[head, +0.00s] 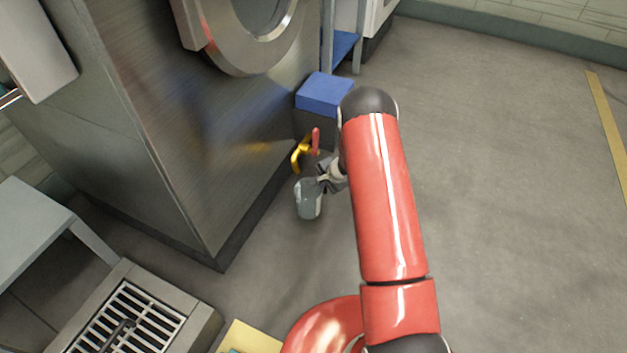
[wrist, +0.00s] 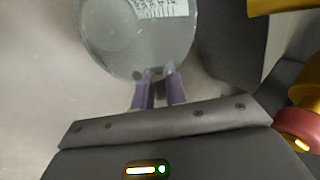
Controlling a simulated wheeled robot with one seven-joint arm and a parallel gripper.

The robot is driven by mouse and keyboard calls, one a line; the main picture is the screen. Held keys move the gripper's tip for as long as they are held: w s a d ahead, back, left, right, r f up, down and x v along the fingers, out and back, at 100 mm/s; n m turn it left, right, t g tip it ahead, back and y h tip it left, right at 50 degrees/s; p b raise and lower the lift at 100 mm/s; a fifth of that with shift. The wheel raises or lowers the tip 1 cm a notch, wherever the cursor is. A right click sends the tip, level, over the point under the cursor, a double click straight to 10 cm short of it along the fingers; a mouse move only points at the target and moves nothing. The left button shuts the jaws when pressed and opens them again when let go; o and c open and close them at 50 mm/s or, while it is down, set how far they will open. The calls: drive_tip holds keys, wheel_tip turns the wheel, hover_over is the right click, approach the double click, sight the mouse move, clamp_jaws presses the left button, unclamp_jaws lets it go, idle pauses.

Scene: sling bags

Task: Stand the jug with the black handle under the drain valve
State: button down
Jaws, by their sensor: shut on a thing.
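A clear jug (head: 308,203) is beside the big steel machine, low near the floor. My gripper (head: 325,181) is shut on the jug from its right side. In the wrist view the jug (wrist: 135,38) shows from above with white markings on its wall, and my gripper's purple fingers (wrist: 158,88) meet its near edge. The handle is mostly hidden between the fingers, so its colour is hard to tell. The yellow drain valve (head: 299,153) with a red lever (head: 316,141) sticks out of the machine just above and behind the jug. I cannot tell whether the jug touches the floor.
The steel machine (head: 190,130) stands left of the jug. A dark box with a blue lid (head: 324,92) stands behind the valve. A floor drain grate (head: 130,318) and a grey bench (head: 30,225) are at lower left. The floor (head: 500,180) to the right is clear.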

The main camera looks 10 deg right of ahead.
drive_tip(key=shift+w+a+f, duration=0.5)
drive_tip(key=shift+w+f, duration=0.15)
drive_tip(key=shift+w, duration=0.2)
drive_tip(key=shift+w+a+f, duration=0.45)
drive_tip(key=shift+w+f, duration=0.2)
drive_tip(key=shift+w, duration=0.15)
drive_tip(key=shift+f, duration=0.2)
drive_tip(key=c, duration=1.4)
unclamp_jaws()
drive_tip(key=shift+r, duration=0.1)
drive_tip(key=shift+c, duration=0.2)
drive_tip(key=shift+r, duration=0.1)
